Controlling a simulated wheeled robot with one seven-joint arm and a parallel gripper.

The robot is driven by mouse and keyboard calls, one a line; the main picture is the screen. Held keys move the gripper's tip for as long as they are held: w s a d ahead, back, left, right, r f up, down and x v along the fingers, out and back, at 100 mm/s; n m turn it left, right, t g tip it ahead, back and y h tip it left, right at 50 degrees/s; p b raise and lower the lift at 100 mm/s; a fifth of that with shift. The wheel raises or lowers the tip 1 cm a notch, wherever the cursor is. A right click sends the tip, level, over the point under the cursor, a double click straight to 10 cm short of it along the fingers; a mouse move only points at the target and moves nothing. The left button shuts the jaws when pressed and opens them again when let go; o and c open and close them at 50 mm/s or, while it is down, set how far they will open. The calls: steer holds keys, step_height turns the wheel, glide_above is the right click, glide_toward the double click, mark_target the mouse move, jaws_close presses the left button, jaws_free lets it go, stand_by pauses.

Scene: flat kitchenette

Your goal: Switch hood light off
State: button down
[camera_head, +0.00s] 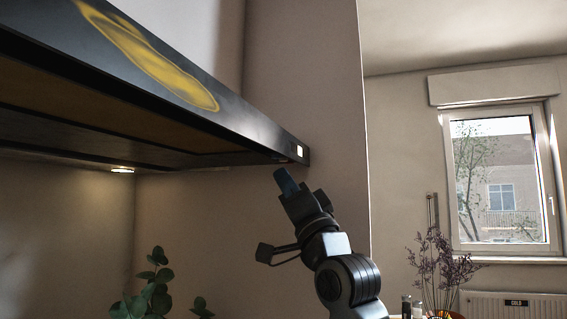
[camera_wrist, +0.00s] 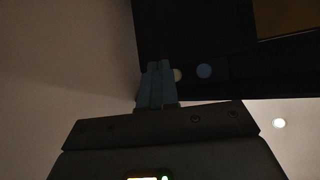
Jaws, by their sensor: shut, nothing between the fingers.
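The dark range hood (camera_head: 215,115) runs from the upper left to the middle of the head view. A lamp (camera_head: 121,170) glows under its left part. My gripper (camera_head: 285,180) is just below the hood's right end, fingers shut and pointing up. In the wrist view the closed blue-grey fingers (camera_wrist: 158,72) reach the hood's dark underside. A pale round button (camera_wrist: 178,75) shows right beside the fingertips, partly hidden by them, and a bluish round button (camera_wrist: 204,71) sits further right. I cannot tell whether the fingertips touch anything.
A small bright square (camera_head: 299,150) is on the hood's front face near its right end. A wall stands close behind my gripper. A green plant (camera_head: 150,292) is at the lower left. Dried purple flowers (camera_head: 440,265) stand near the window (camera_head: 500,180).

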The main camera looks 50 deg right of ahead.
steer(key=shift+r, duration=0.4)
steer(key=shift+r+p, duration=0.15)
steer(key=shift+p, duration=0.2)
stand_by(0.3)
steer(key=shift+f+b, duration=0.6)
step_height(320, 180, down, 6)
steer(key=b, duration=0.5)
stand_by(1.2)
